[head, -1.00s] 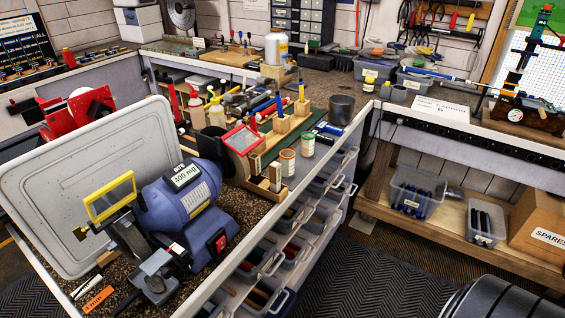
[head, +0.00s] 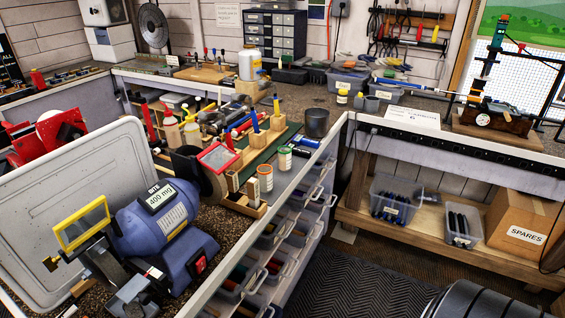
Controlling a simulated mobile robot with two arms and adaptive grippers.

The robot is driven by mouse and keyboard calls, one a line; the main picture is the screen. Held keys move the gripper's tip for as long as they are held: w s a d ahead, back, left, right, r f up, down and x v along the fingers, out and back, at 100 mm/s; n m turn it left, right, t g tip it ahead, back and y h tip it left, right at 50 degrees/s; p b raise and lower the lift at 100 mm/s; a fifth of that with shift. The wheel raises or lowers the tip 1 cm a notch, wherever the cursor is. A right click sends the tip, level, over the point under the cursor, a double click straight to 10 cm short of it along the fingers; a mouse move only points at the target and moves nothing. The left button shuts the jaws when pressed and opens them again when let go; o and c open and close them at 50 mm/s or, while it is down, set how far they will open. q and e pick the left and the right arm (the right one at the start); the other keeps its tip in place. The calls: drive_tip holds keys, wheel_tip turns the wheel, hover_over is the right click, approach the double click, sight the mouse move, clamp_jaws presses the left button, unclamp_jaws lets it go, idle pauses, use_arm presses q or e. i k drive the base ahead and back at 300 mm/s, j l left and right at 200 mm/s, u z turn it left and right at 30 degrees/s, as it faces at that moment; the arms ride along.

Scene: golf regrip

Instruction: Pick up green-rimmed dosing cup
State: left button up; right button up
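No cup with a clearly green rim can be made out at this size. A small white container with a green top (head: 285,158) stands on the left bench beside a similar one with an orange-red top (head: 265,177). Two small grey cups, one (head: 358,101) beside the other (head: 371,104), stand on the back bench; I cannot tell their rim colour. Neither of my grippers is in view, and nothing in view is held.
A blue bench grinder (head: 155,225) and a large grey panel (head: 75,205) fill the left foreground. A dark round pot (head: 316,122) stands near the bench corner. Clear bins (head: 348,82) sit behind the grey cups. A white sign (head: 412,116) lies to their right.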

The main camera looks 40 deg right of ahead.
sight(285, 159)
drive_tip(key=k+z, duration=0.1)
drive_tip(key=z, duration=1.15)
